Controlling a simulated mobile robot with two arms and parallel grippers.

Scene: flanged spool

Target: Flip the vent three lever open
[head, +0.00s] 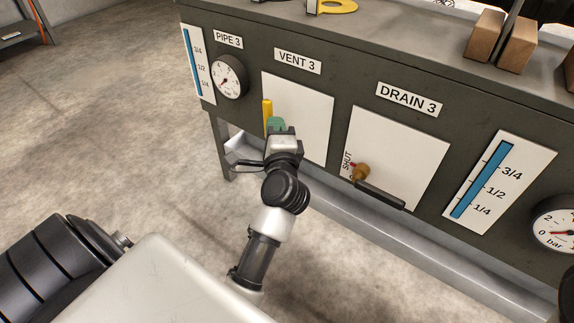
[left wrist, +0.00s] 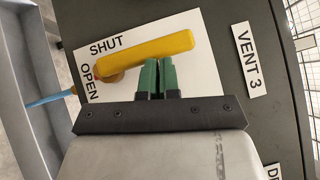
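The yellow vent three lever (head: 267,112) points up on a white plate (head: 308,115) under the VENT 3 label (head: 298,61). In the left wrist view the lever (left wrist: 160,50) runs from its pivot near the SHUT (left wrist: 106,46) and OPEN (left wrist: 89,83) markings toward the right. My left gripper (head: 276,124) is in front of the plate, just right of the lever. Its green fingers (left wrist: 157,78) are together with nothing seen between them, their tips close beside the lever's side; whether they touch it I cannot tell. The pivot is hidden in the head view. My right gripper is not in view.
The DRAIN 3 plate (head: 408,150) with a black-handled lever (head: 380,195) is to the right. A pressure gauge (head: 229,76) is at the left. A metal ledge (head: 400,240) runs below the panel. The floor at left is clear.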

